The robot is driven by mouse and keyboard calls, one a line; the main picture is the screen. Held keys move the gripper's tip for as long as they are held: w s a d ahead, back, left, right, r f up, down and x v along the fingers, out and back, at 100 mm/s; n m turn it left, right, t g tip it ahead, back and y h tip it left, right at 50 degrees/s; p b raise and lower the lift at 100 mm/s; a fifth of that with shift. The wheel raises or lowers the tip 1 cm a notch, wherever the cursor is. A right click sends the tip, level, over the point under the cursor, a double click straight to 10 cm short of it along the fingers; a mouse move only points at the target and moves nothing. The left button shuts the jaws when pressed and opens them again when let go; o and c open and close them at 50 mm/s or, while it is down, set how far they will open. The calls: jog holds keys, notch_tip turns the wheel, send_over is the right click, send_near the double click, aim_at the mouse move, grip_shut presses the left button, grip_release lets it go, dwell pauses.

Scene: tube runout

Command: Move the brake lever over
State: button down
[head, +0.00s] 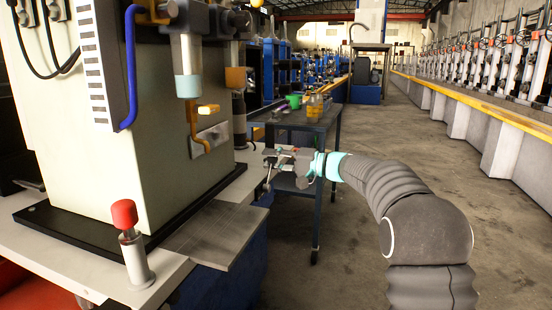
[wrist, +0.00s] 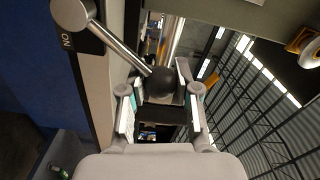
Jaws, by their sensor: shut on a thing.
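The brake lever (wrist: 118,45) is a bright metal rod in the wrist view. It slants from a round grey hub at the upper left down to a black ball knob (wrist: 163,82). My gripper (wrist: 160,84) is shut on the black knob, with one finger on each side of it. The lever is too small there to make out clearly. A dark plate (wrist: 82,30) marked "ON" lies beside the rod.
A cream machine cabinet (head: 95,140) stands at the left on a bench. A red-capped post (head: 127,225) stands at its front. A dark blue cart (head: 322,128) with bottles and a green cup is behind my gripper. The aisle floor at right is clear.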

jog(key=shift+f, duration=0.25)
jog(key=c, duration=0.8)
grip_release()
jog(key=shift+r, duration=0.15)
jog(key=shift+s+d, duration=0.1)
jog(key=shift+d, duration=0.4)
jog(key=v, duration=1.1)
